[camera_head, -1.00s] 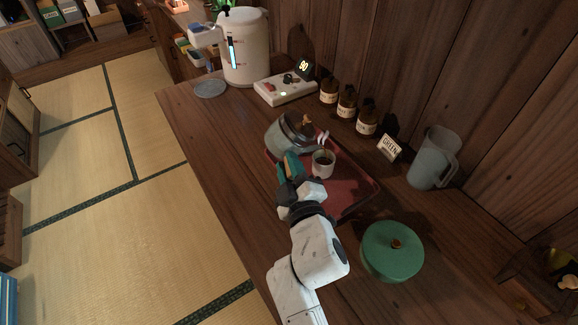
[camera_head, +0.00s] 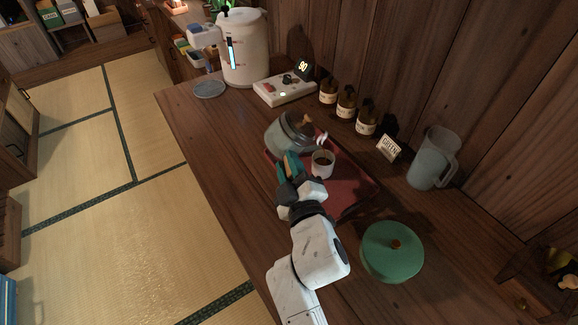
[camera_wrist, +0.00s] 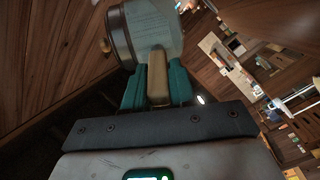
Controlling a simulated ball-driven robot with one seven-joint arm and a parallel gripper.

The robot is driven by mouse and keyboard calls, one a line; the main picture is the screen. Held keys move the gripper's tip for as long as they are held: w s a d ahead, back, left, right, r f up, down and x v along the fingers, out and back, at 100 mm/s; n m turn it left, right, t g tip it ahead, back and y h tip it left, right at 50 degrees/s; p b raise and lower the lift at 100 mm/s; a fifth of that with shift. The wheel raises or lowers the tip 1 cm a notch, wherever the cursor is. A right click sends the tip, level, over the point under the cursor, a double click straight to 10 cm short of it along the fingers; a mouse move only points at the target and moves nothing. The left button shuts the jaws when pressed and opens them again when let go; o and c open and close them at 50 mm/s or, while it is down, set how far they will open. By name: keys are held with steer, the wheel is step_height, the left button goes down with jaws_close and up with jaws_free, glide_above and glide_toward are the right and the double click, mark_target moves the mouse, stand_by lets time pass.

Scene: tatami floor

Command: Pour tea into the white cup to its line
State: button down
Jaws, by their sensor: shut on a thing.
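My gripper (camera_head: 290,166) is shut on the handle of a grey teapot (camera_head: 284,139). In the wrist view my gripper's teal fingers (camera_wrist: 158,85) close on the tan handle, with the teapot (camera_wrist: 152,30) beyond them. The teapot is tilted above the red tray (camera_head: 352,189), its spout towards the white cup. The white cup (camera_head: 322,164) stands upright on the tray and holds dark tea. Its line cannot be made out. Pale wisps show over the cup near the spout; I cannot tell whether tea is flowing.
A green lidded pot (camera_head: 392,252) stands at the front right. A frosted pitcher (camera_head: 433,158), a GREEN sign (camera_head: 389,148) and brown jars (camera_head: 346,102) line the wall. A white water boiler (camera_head: 244,48) and a control box (camera_head: 284,89) stand at the back.

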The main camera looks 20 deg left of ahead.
steer(key=shift+b, duration=0.3)
steer(key=shift+n, duration=0.3)
steer(key=shift+s+a+f+n+g+p, duration=0.15)
steer(key=shift+a+f+n+p, duration=0.15)
steer(key=shift+n+p, duration=0.25)
steer(key=shift+s+a+f+n+g+p, duration=0.15)
steer(key=shift+f+n+p, duration=0.2)
steer(key=shift+n, duration=0.3)
steer(key=n+p, duration=0.2)
steer(key=shift+w+f+n+h, duration=0.2)
steer(key=shift+n+h, duration=0.1)
steer(key=shift+h, duration=0.1)
steer(key=shift+f+n+p, duration=0.3)
steer(key=shift+f+n, duration=0.05)
steer(key=shift+n, duration=0.65)
